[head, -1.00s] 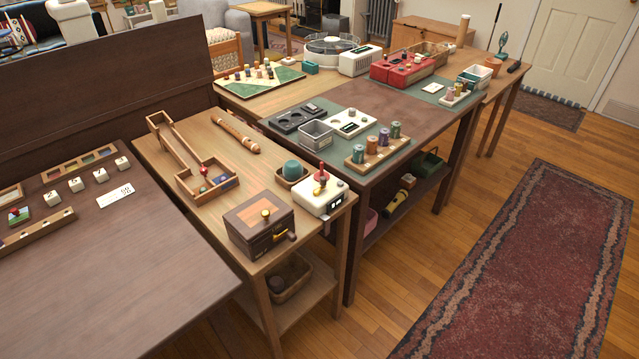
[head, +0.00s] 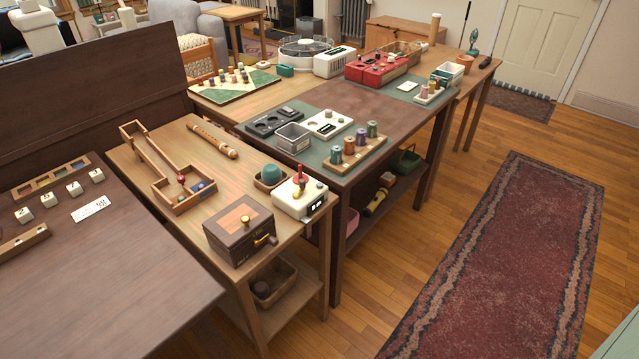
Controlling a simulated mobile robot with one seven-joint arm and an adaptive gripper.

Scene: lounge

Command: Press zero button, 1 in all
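No button marked zero can be made out at this size. A white box with a red-knobbed lever (head: 299,193) stands at the right front corner of the light wooden table, with small dark marks on its front. A white flat device with a round plate and a small dark display (head: 327,124) lies on the grey-green mat of the dark table behind. A white device with a dark panel (head: 334,61) stands farther back, beside a round turntable-like thing (head: 304,49). My gripper is not in view.
A brown chest (head: 238,230), a wooden track (head: 160,160) and a flute (head: 212,140) lie on the light table (head: 225,172). Spools stand on a rack (head: 352,154). A red device (head: 377,70) sits farther back. The rug (head: 500,260) and floor at right are clear.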

